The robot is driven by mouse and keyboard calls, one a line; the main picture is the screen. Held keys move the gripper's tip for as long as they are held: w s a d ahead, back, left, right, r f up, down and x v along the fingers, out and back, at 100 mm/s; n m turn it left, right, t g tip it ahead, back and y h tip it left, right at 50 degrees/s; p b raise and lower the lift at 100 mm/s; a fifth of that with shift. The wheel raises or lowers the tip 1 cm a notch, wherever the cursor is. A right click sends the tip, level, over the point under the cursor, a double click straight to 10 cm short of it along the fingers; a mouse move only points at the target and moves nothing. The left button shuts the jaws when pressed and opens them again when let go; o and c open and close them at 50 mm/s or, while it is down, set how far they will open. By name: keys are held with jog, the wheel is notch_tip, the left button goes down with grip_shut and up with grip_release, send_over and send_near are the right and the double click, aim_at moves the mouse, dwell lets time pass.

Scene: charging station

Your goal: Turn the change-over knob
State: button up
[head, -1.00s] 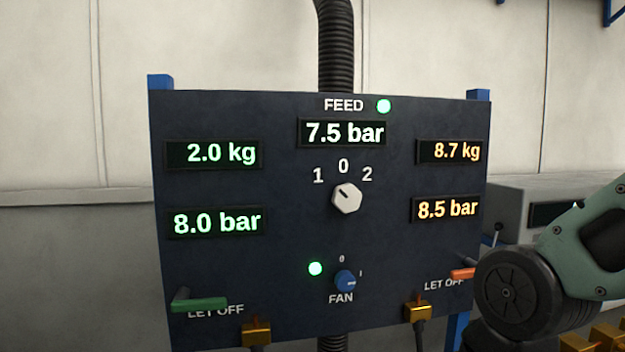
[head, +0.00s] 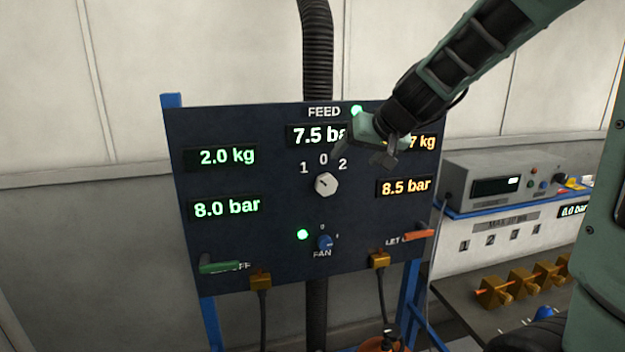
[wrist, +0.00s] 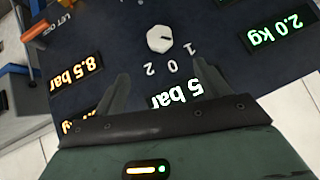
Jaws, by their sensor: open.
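The white change-over knob (head: 326,184) sits on the dark panel (head: 270,250) below the numbers 1, 0 and 2. Its dark mark points up and left, toward the 1. The knob also shows in the wrist view (wrist: 160,39), beyond the fingertips and unobstructed. My gripper (head: 360,157) is open and empty, above and to the right of the knob. It covers part of the 7.5 bar display and the upper right kg display. In the wrist view my gripper (wrist: 162,70) has its fingers spread, with the numbers between them and the knob.
A blue fan knob (head: 325,242) sits below. A green lever (head: 220,267) and an orange lever (head: 419,235) stick out at the lower corners. A grey instrument (head: 495,185) and a bench with brass fittings (head: 525,280) stand at right.

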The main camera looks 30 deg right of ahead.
aim_at(328, 183)
jog(key=b+x, duration=0.3)
jog(key=x, duration=1.3)
jog(key=shift+w+a+f, duration=0.1)
jog(key=shift+w+f, duration=0.05)
jog(key=shift+f, duration=0.15)
jog(key=shift+b, duration=0.35)
jog(key=c, duration=1)
